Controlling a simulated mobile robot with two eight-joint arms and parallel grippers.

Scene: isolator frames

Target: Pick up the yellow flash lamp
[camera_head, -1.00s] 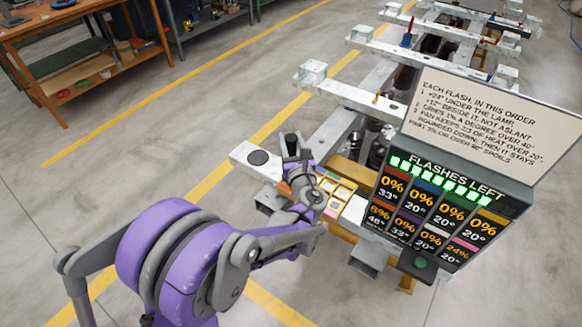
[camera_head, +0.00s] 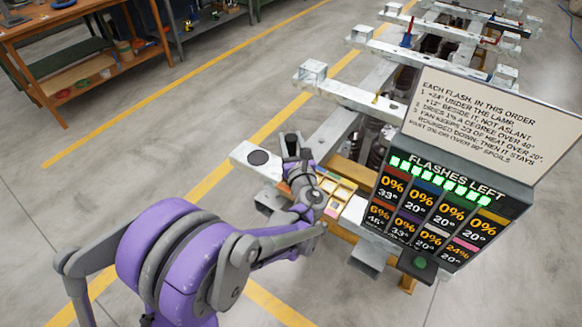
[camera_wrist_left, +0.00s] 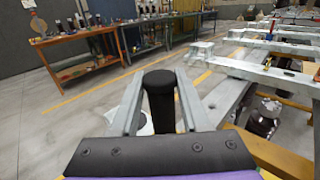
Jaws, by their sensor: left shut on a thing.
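My left gripper (camera_head: 293,143) is above the near end of the pale metal frame, beside a tray of small coloured squares (camera_head: 338,190). In the left wrist view, the left gripper (camera_wrist_left: 160,90) is shut on an upright black cylinder (camera_wrist_left: 160,102) with a rounded top. The cylinder's dark top also shows between the fingers in the head view (camera_head: 292,140). No yellow shows on the visible part of it, so I cannot tell its colour lower down. Its lower end is hidden by the gripper. My right gripper is not in view.
A display panel (camera_head: 440,208) headed "FLASHES LEFT" and an instruction board (camera_head: 492,118) stand at the right. A dark disc (camera_head: 257,157) lies on the end of the pale beam (camera_head: 240,150). A workbench (camera_head: 90,50) stands at the back left. The floor between is clear.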

